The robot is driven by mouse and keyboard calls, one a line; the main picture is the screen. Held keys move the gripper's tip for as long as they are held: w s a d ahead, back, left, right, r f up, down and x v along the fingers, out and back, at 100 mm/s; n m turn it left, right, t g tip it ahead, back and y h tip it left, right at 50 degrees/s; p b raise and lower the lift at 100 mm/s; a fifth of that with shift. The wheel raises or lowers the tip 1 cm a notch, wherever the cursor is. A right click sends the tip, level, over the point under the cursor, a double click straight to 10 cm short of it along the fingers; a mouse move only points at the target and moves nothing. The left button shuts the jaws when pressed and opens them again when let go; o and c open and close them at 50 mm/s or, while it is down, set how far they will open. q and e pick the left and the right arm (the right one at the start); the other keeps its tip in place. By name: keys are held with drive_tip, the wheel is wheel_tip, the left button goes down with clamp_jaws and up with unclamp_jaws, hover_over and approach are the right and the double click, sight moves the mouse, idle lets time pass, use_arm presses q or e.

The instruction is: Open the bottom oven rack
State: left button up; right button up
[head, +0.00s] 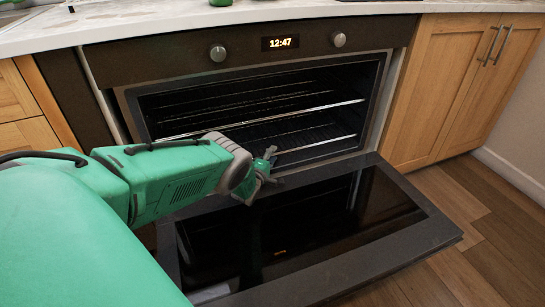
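The oven (250,45) has its door (400,225) folded down, with the dark glass inner side facing up. Inside the cavity, the bottom rack (318,146) shows a bright front bar low in the opening, and the upper rack (320,107) lies above it. Both racks appear to be inside the cavity. My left gripper (274,168) is in front of the left-middle part of the bottom rack, above the open door. Its fingers look spread apart, with nothing seen between them. Whether it touches the rack cannot be told. My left arm hides the rack's left part. My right gripper is out of view.
The control panel has two knobs and a clock (280,42). A pale countertop (130,22) runs above. Wooden cabinets (450,85) stand to the right and a wooden drawer unit (25,110) to the left. The wooden floor (490,240) right of the door is clear.

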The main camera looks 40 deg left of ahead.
use_arm(q)
drive_tip(key=shift+a+f, duration=0.1)
drive_tip(key=shift+a, duration=0.1)
clamp_jaws()
drive_tip(key=s+d+p, duration=0.2)
drive_tip(key=d, duration=0.1)
drive_tip(key=s+d+p, duration=0.1)
drive_tip(key=d+p, duration=0.1)
drive_tip(key=d, duration=0.2)
drive_tip(key=s+d+p, duration=0.2)
drive_tip(key=d, duration=0.1)
drive_tip(key=shift+s+d, duration=0.15)
drive_tip(key=shift+s, duration=0.15)
drive_tip(key=s+d+p, duration=0.1)
drive_tip(key=s+d, duration=0.1)
drive_tip(key=d, duration=0.2)
drive_tip(key=s+d+p, duration=0.1)
drive_tip(key=s+d, duration=0.1)
drive_tip(key=d, duration=0.2)
drive_tip(key=s+d+p, duration=0.1)
drive_tip(key=s+d, duration=0.1)
drive_tip(key=d, duration=0.2)
drive_tip(key=shift+s+f, duration=0.2)
unclamp_jaws()
drive_tip(key=shift+w, duration=0.1)
